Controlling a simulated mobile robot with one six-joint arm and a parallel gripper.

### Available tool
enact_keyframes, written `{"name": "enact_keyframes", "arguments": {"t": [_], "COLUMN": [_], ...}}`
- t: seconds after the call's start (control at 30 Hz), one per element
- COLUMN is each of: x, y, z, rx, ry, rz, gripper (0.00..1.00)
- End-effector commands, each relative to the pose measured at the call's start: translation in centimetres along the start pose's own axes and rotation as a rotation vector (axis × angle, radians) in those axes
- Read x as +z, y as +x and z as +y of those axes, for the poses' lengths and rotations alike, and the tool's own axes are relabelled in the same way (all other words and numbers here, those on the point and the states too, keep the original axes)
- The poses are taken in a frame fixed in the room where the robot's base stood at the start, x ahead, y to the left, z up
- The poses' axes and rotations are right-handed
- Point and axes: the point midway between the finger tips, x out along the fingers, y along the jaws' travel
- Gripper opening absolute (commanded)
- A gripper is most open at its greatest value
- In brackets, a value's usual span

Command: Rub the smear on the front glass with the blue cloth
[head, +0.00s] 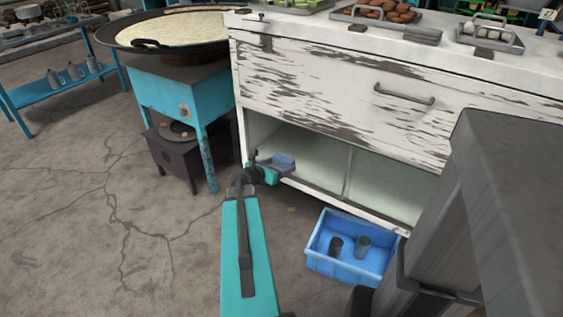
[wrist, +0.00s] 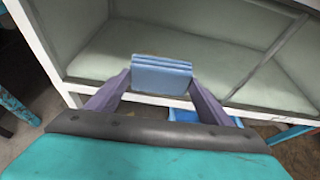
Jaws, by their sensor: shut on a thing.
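My gripper (head: 283,167) is in front of the lower front of the white cabinet, near its left end. In the wrist view its two purple fingers (wrist: 160,78) are shut on the folded blue cloth (wrist: 161,68), which sticks out ahead of the fingertips. The cloth faces the front glass (head: 320,158), a pale greenish panel split by an upright divider; the glass also fills the top of the wrist view (wrist: 210,52). I cannot tell whether the cloth touches the glass. I cannot make out a smear; the cloth and fingers cover part of the panel.
The peeling white cabinet (head: 330,80) has a drawer handle (head: 403,95) above the glass. A teal stand (head: 180,100) with a wide pan (head: 180,28) is close on the left. Trays lie on top.

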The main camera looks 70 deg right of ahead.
Motion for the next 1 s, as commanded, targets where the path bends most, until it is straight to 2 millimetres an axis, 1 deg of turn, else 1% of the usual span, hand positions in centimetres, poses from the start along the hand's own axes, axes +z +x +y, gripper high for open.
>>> {"name": "enact_keyframes", "arguments": {"t": [0.4,1.0], "x": [-1.6,-3.3], "y": [1.2,2.3], "z": [1.6,4.2], "rx": [-0.004,0.002], "ry": [0.003,0.001], "rz": [-0.002,-0.001], "gripper": [0.56,0.56]}}
